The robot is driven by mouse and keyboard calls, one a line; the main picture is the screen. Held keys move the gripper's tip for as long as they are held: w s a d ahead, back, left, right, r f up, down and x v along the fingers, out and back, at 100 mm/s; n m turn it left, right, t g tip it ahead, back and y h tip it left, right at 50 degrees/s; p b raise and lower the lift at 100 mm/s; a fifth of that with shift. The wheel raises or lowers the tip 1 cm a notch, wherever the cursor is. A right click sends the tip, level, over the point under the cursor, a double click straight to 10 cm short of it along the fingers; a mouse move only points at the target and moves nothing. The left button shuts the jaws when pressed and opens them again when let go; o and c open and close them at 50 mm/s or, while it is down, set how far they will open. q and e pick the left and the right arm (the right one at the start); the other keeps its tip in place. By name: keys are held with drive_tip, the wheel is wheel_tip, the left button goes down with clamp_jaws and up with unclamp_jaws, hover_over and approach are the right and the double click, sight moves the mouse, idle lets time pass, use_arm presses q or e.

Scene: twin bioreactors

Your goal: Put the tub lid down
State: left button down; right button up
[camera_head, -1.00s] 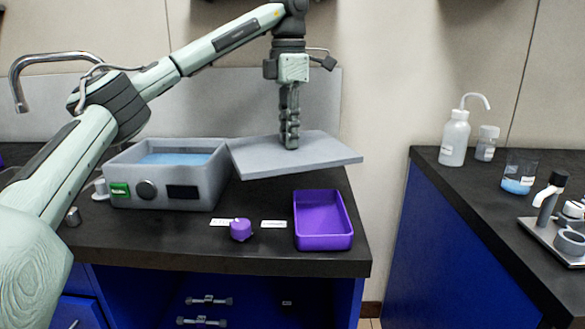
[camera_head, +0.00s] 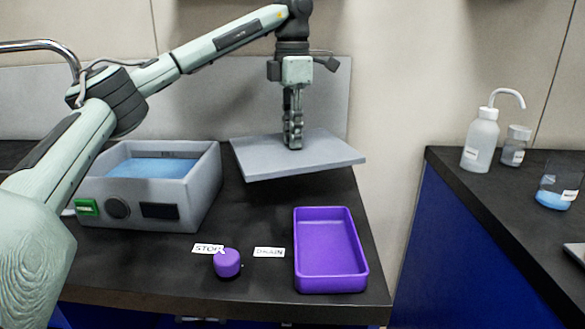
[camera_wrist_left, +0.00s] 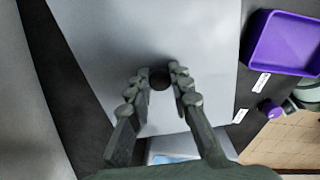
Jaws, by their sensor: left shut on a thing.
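The tub lid (camera_head: 325,158) is a flat grey slab to the right of the open grey tub (camera_head: 205,187), which holds blue liquid. My left gripper (camera_head: 293,143) points straight down at the lid's middle and is shut on its dark knob. The left wrist view shows the knob (camera_wrist_left: 160,79) between the fingertips and the pale lid (camera_wrist_left: 200,40) beneath. The lid looks roughly level, slightly above the dark counter, with shadow under its front edge; whether any of it touches the counter I cannot tell. My right gripper is not in view.
A purple tray (camera_head: 330,270) stands in front of the lid, near the counter's right edge. A purple knob (camera_head: 227,263) sits by the STOP (camera_head: 208,249) and DRAIN (camera_head: 269,253) labels. A wall is behind. Bottles (camera_head: 481,140) stand on a separate counter at right.

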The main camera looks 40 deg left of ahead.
use_arm(q)
wheel_tip(320, 180, down, 7)
drive_tip(key=shift+r, duration=0.1)
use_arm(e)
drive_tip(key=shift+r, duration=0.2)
use_arm(q)
drive_tip(key=shift+f, duration=0.2)
drive_tip(key=c, duration=1.4)
unclamp_jaws()
drive_tip(key=shift+o, duration=0.2)
wheel_tip(320, 180, up, 11)
drive_tip(key=shift+r+p, duration=0.2)
drive_tip(key=shift+p, duration=0.2)
drive_tip(key=shift+r, duration=0.4)
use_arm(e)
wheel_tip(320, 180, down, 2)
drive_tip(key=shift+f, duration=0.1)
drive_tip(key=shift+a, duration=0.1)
